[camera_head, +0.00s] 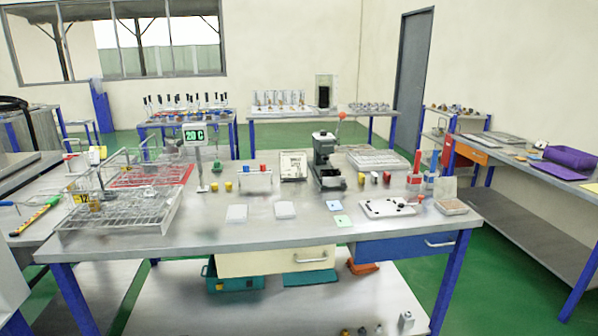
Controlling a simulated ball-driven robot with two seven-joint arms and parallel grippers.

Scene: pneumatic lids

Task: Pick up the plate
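Which thing is the plate is not certain. A white plate with dark spots or holes (390,208) lies flat near the front right of the grey metal table (300,233). Two small pale flat pieces, one on the left (237,214) and one on the right (285,210), lie near the table's front middle. Neither of my grippers shows in the head view, and nothing is seen touching these pieces.
A black press with a red-tipped lever (326,165) stands mid-table. Wire racks in clear trays (120,208) fill the left. Small coloured blocks (415,177) stand at right. The table's front middle has free room.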

